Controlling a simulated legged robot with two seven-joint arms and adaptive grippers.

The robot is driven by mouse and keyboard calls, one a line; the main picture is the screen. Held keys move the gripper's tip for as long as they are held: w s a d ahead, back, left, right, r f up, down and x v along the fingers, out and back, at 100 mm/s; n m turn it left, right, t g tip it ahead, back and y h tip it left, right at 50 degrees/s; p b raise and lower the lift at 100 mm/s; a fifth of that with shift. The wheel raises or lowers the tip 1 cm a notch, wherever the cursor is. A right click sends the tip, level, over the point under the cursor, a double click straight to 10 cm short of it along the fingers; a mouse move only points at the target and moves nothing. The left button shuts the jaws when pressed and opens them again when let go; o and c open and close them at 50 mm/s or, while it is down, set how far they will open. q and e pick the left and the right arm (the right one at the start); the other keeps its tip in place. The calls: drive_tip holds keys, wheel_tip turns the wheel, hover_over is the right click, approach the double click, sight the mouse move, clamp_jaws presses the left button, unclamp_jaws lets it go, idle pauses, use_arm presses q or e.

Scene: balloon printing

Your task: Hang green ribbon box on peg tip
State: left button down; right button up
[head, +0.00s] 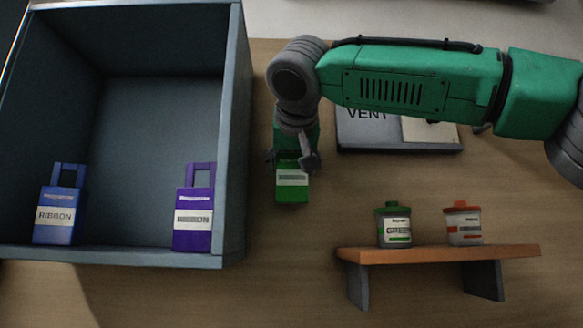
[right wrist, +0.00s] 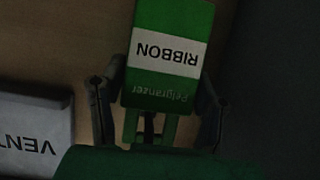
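The green ribbon box (head: 292,190) has a white label and hangs below my right gripper (head: 292,158) in the head view, to the right of the blue-grey cabinet. In the right wrist view the box (right wrist: 168,55) lies between the two fingers of the gripper (right wrist: 160,95), its handle end toward the palm. The fingers appear closed against its sides near the handle. I cannot tell how high it is off the surface. No peg tip can be made out in either view. My left gripper is not in view.
The open blue-grey cabinet (head: 232,130) holds a blue ribbon box (head: 58,212) and a purple ribbon box (head: 193,215). An orange-brown shelf (head: 440,254) carries a green-capped jar (head: 394,225) and a red-capped jar (head: 463,224). A panel marked VENT (head: 365,132) lies behind my right arm.

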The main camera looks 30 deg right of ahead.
drive_tip(key=shift+o, duration=1.1)
drive_tip(key=shift+s+r, duration=0.1)
drive_tip(key=v, duration=1.1)
drive_tip(key=shift+s+a, duration=0.25)
drive_tip(key=shift+a, duration=0.05)
